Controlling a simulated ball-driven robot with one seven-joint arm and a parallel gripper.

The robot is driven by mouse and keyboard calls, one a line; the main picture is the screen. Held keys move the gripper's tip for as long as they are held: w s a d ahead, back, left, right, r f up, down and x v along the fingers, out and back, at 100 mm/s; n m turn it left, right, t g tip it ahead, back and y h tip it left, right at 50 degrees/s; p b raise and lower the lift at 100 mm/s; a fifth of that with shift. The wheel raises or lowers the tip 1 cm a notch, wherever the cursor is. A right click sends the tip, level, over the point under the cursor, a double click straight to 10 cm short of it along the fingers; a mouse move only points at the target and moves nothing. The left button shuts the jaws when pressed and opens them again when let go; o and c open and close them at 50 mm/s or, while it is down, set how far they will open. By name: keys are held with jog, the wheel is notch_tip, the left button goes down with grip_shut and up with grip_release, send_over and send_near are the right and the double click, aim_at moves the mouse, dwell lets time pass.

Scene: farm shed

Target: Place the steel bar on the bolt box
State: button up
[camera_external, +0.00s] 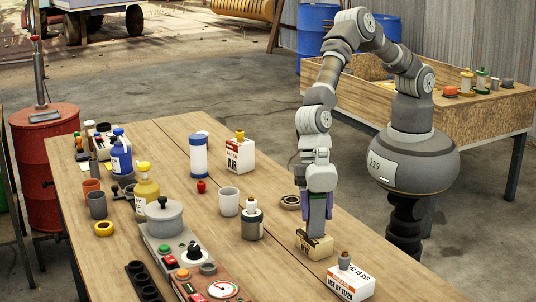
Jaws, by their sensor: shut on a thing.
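My gripper (317,230) points straight down at the right side of the long wooden table. It is shut on a grey, upright piece that looks like the steel bar (317,213), seen between its purple-sided fingers. Directly below is a small tan box with dark lettering (304,251), which looks like the bolt box. The lower end of the held piece is at the top of this box; I cannot tell whether they touch. The fingers hide part of the bar and of the box's top.
A white carton (350,284) with a small bottle on top stands close at the front right. A dark grey jar (252,225), a pale cup (229,202) and a bearing ring (290,202) are nearby. A pot (164,216) and control boxes crowd the front left.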

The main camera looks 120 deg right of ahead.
jog(key=o, duration=1.3)
jog(key=shift+c, duration=0.2)
